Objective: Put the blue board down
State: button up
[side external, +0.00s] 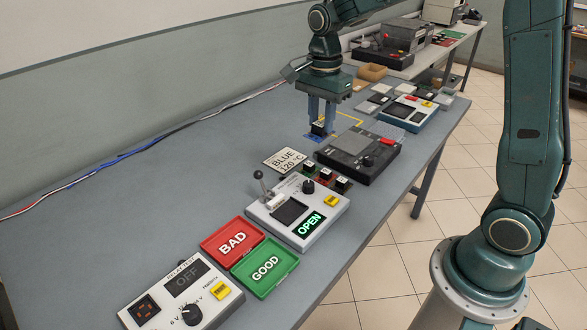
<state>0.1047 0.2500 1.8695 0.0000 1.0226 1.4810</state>
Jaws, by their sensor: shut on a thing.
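The blue board (313,137) is small and carries a dark block with a light top. It is in the middle of the side external view, behind the sign that reads BLUE 120 °C (284,160). My gripper (320,127) points straight down and its fingers are shut on the board's block. The fingers hide part of the board. I cannot tell whether the board touches the table or hangs just above it. Yellow marking lines (352,119) show on the table just behind and right of the gripper.
A dark device (345,143) stands close right of the gripper. Nearer are several small boards (327,178), a lever tester reading OPEN (280,226), a red BAD tray (231,242), a green GOOD tray (265,267) and a meter reading OFF (225,300).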

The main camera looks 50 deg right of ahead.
jog(key=w+a+r, duration=0.1)
jog(key=w+a, duration=0.1)
jog(key=a, duration=0.6)
notch_tip(320, 180, down, 15)
jog(key=shift+w+f, duration=0.15)
jog(key=shift+f, duration=0.05)
dwell(0.3)
jog(key=shift+f, duration=2.1)
jog(key=shift+f, duration=0.25)
jog(key=o, duration=1)
jog(key=shift+r, duration=0.15)
